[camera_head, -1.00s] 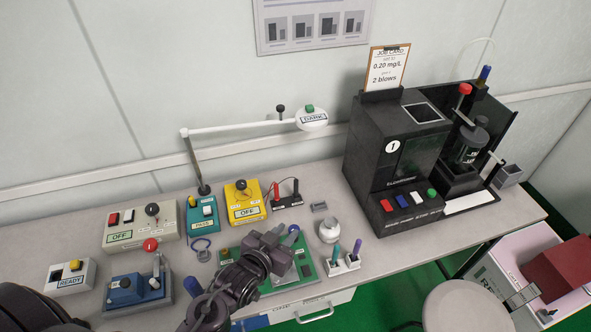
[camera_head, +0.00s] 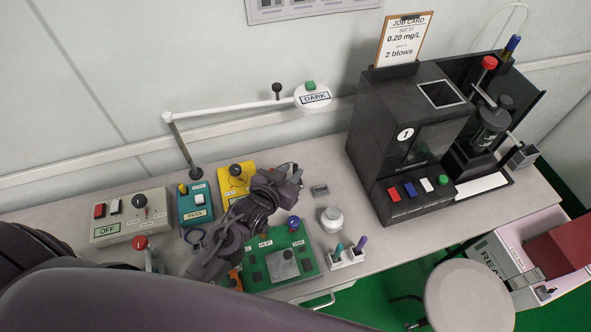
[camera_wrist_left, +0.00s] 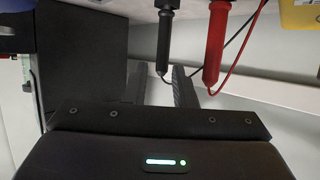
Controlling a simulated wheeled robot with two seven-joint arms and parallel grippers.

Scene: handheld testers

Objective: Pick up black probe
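The black probe (camera_wrist_left: 165,40) shows in the left wrist view, beside the red probe (camera_wrist_left: 217,45) on its right. My left gripper (camera_wrist_left: 160,90) is open there, its two dark fingers apart with the black probe's thin end in line with the gap between them. I cannot tell whether the fingers touch it. In the head view my left gripper (camera_head: 287,175) is over the table, right of the yellow meter (camera_head: 238,172), and hides most of the probes and their stand. My right gripper is not in view.
The green circuit board (camera_head: 300,265) lies below my gripper in the picture. A white round pot (camera_head: 332,218) and a pen holder (camera_head: 345,258) stand to its right. The DARK lamp arm (camera_head: 225,110) crosses behind. The black tester (camera_head: 410,140) stands further right.

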